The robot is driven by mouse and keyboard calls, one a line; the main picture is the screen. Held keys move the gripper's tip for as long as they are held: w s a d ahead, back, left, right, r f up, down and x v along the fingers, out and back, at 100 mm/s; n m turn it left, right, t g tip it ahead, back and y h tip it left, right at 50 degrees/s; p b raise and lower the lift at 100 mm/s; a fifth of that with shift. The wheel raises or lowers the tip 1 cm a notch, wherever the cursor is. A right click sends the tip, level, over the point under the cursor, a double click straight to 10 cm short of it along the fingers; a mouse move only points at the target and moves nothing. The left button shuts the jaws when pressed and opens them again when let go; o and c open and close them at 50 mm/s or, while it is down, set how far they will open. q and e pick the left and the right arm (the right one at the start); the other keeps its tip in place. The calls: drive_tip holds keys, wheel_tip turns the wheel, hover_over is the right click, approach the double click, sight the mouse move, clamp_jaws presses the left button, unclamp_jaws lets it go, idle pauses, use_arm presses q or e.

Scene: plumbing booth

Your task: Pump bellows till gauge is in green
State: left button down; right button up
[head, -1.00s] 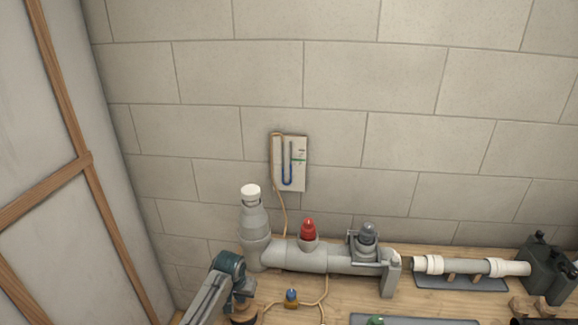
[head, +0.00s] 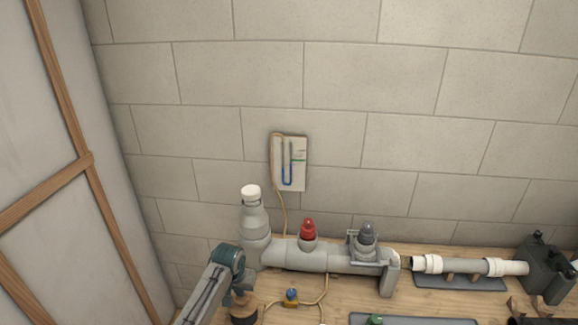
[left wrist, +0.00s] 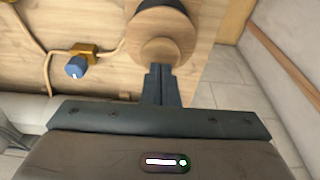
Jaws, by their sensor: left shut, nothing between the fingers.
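The bellows (head: 243,313) stand at the bottom of the head view, with a wooden top and dark body. In the left wrist view their round wooden top (left wrist: 158,22) carries a smaller round knob. My left gripper (left wrist: 160,70) is shut and empty, its fingertips at the knob's edge; I cannot tell whether they touch it. The gauge (head: 297,177) is a white wall panel with a U-shaped tube of blue liquid and a green mark on its right side. The exact level is too small to read. My right gripper is not in view.
A tan hose runs from the gauge to the bench. A brass valve with a blue knob (head: 291,295) lies right of the bellows. A grey pipe assembly (head: 300,256) with a red plug (head: 308,229) stands behind. A dark canister (head: 546,270) is far right.

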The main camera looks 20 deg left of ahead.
sight(241, 299)
use_arm(q)
drive_tip(key=shift+f+b, duration=0.65)
drive_tip(key=shift+f, duration=1.05)
drive_tip(key=shift+r+p, duration=0.9)
drive_tip(key=shift+r, duration=0.8)
drive_tip(key=shift+f, duration=0.15)
drive_tip(key=shift+f+b, duration=0.85)
drive_tip(key=shift+f, duration=0.75)
drive_tip(key=shift+r+p, duration=0.75)
drive_tip(key=shift+r, duration=0.95)
